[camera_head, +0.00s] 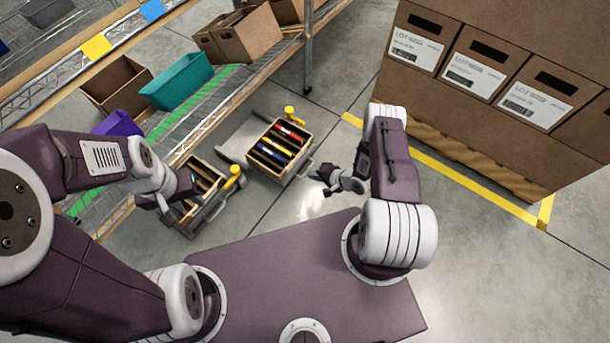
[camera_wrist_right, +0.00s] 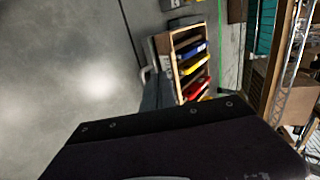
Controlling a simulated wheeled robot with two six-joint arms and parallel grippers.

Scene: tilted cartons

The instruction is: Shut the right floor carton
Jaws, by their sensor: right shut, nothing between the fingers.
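The right floor carton (camera_head: 266,170) stands open on the floor at mid picture, with red, yellow and blue items showing inside. It also shows in the right wrist view (camera_wrist_right: 176,62), above the dark wrist body. My right gripper (camera_head: 318,178) is shut and empty, just right of this carton and apart from it. My left gripper (camera_head: 178,203) is by the left floor carton (camera_head: 212,213), which is also open. The left fingers are small and partly merge with the carton, so their opening is unclear.
A wire shelf with a teal bin (camera_head: 178,82) and brown cartons (camera_head: 240,38) runs along the left and back. A large stack of labelled boxes (camera_head: 470,110) stands at the right behind yellow floor tape (camera_head: 460,180).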

